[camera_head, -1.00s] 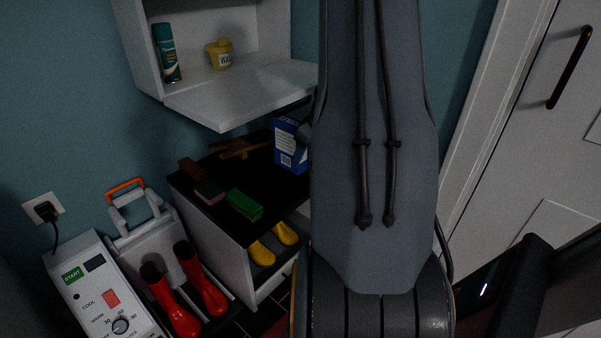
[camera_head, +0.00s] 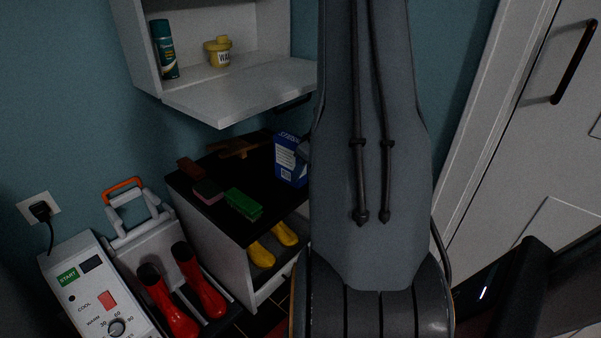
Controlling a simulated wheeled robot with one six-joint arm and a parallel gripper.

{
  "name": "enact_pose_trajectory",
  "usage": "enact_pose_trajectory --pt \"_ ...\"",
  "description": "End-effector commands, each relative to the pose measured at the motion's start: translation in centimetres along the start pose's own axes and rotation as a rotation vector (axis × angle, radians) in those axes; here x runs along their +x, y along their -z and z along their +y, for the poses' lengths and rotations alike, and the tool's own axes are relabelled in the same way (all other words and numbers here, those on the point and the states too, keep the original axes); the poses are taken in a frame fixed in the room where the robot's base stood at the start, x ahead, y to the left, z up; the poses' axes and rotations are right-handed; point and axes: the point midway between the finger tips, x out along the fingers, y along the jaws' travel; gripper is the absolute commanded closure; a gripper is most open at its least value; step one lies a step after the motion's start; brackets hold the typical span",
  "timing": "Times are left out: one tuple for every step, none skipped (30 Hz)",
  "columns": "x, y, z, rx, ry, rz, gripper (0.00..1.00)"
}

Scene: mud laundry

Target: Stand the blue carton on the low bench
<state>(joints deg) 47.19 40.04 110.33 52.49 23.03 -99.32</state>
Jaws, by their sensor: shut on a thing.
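The blue carton (camera_head: 289,162), with white lettering and a white label, is upright with a slight tilt over the right back part of the low bench's black top (camera_head: 215,162). I cannot tell whether its base touches the top. My gripper (camera_head: 304,150) shows only as a small dark piece at the carton's right edge, shut on it. My arm hides the rest of the gripper, the carton's right side and the bench's right end.
On the bench lie a green brush (camera_head: 243,203), a pink-topped sponge (camera_head: 208,192) and a brown wooden piece (camera_head: 240,148). A white wall cabinet (camera_head: 240,95) with an open flap overhangs the back. Yellow boots (camera_head: 261,255) stand below; red boots (camera_head: 172,305) stand left.

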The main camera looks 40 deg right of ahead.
Motion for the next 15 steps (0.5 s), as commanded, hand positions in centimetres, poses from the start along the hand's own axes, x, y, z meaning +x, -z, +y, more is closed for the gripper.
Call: enact_pose_trajectory --pt "0.18 -0.05 0.01 0.0 0.0 0.0 0.86" --pt "0.15 -0.06 -0.01 0.0 0.0 0.0 0.58" --pt "0.1 -0.05 0.0 0.0 0.0 0.0 0.51" --pt "0.08 -0.04 0.0 0.0 0.0 0.0 0.46" --pt "0.08 -0.04 0.0 0.0 0.0 0.0 0.43" --pt "0.07 -0.04 0.0 0.0 0.0 0.0 0.43" --pt "0.07 -0.03 0.0 0.0 0.0 0.0 0.43" --pt "0.07 -0.03 0.0 0.0 0.0 0.0 0.43" --pt "0.07 -0.03 0.0 0.0 0.0 0.0 0.43" --pt "0.07 -0.03 0.0 0.0 0.0 0.0 0.43" --pt "0.07 -0.03 0.0 0.0 0.0 0.0 0.43" --pt "0.06 -0.03 0.0 0.0 0.0 0.0 0.43" --pt "0.05 -0.03 0.0 0.0 0.0 0.0 0.43" --pt "0.02 -0.02 0.0 0.0 0.0 0.0 0.43" --pt "-0.05 0.01 0.0 0.0 0.0 0.0 0.43"
